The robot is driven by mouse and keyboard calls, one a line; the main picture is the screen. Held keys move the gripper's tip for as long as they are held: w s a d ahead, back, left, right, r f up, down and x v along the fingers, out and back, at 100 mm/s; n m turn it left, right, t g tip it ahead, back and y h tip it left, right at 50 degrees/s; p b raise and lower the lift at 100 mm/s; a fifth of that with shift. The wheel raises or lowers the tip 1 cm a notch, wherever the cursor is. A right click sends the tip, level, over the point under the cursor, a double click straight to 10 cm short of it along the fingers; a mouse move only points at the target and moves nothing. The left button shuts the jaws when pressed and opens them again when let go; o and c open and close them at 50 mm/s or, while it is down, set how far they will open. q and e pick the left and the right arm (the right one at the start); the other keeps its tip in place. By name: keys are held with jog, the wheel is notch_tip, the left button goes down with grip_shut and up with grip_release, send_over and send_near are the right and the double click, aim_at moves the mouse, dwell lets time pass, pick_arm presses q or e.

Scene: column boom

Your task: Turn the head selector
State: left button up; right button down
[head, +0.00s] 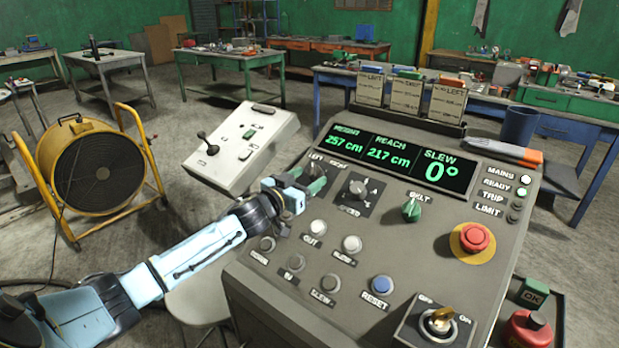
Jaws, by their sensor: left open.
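My left arm comes in from the left, and its gripper (312,183) is at the upper left of the grey console (320,258). My right gripper does not show.
A speed knob (357,188) sits close to the right of the gripper. A green knob (411,210), a red stop button (474,237) and a key switch (440,320) are further right. Several push buttons lie below. A white control box (243,147) stands behind the arm.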

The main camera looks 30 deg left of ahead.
pick_arm(q)
jog(key=shift+w, duration=0.75)
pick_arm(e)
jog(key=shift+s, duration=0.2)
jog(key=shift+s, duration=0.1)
pick_arm(q)
jog(key=c, duration=1)
